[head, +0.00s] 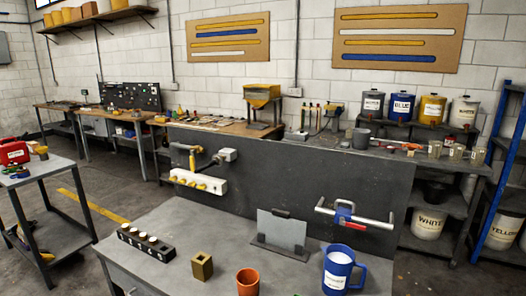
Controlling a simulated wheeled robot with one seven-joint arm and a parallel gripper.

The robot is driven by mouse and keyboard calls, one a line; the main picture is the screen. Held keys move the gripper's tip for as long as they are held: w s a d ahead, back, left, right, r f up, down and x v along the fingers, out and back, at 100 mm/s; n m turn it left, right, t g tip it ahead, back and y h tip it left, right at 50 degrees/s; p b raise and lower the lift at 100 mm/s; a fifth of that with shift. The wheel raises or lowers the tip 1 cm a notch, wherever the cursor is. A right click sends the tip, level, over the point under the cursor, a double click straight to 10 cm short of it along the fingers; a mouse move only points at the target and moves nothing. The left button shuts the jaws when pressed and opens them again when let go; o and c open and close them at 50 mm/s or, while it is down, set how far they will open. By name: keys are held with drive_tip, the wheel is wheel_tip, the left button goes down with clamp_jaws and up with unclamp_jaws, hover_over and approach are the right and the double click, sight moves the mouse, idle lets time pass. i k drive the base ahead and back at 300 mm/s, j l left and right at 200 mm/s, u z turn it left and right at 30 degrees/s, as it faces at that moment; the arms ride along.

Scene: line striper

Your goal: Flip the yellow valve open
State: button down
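A pipe fitting with a yellow part (208,166) is mounted at the upper left of the dark grey panel (290,175) behind the near table. A grey pipe end (184,148) is to its left and a pale grey body (228,155) to its right. My gripper does not show in the head view.
A white strip with yellow knobs (198,182) is below the fitting. The near table (205,222) holds a dark block with white-topped pieces (146,243), a brass block (202,266), an orange cup (248,282), a grey plate (281,231) and a blue mug (340,272). A metal bar (373,221) is at right.

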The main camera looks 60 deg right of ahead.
sight(192, 161)
drive_tip(key=i+z, duration=0.3)
drive_tip(key=z, duration=0.2)
drive_tip(key=i+j+z, duration=0.15)
drive_tip(key=z, duration=0.35)
drive_tip(key=i+j+z, duration=0.25)
drive_tip(key=z, duration=0.25)
drive_tip(key=i+j+z, duration=0.3)
drive_tip(key=z, duration=0.2)
drive_tip(key=j+u, duration=0.8)
drive_tip(key=u, duration=0.15)
drive_tip(key=i+j+u, duration=0.15)
drive_tip(key=j+u, duration=0.3)
drive_tip(key=i+j+u, duration=0.25)
drive_tip(key=i+u, duration=0.15)
drive_tip(key=i+j+u, duration=0.1)
drive_tip(key=i+u, duration=0.25)
drive_tip(key=i+z, duration=0.75)
drive_tip(key=i, duration=0.2)
drive_tip(key=i+j+z, duration=0.2)
drive_tip(key=i+z, duration=0.15)
drive_tip(key=i+j+z, duration=0.4)
drive_tip(key=i+l+z, duration=0.3)
drive_tip(key=z, duration=0.15)
drive_tip(key=i+l+z, duration=0.1)
drive_tip(key=i+z, duration=0.8)
drive_tip(key=i+j+z, duration=0.2)
drive_tip(key=i+z, duration=0.4)
drive_tip(key=i, duration=0.45)
drive_tip(key=l, duration=0.65)
drive_tip(key=i, duration=0.05)
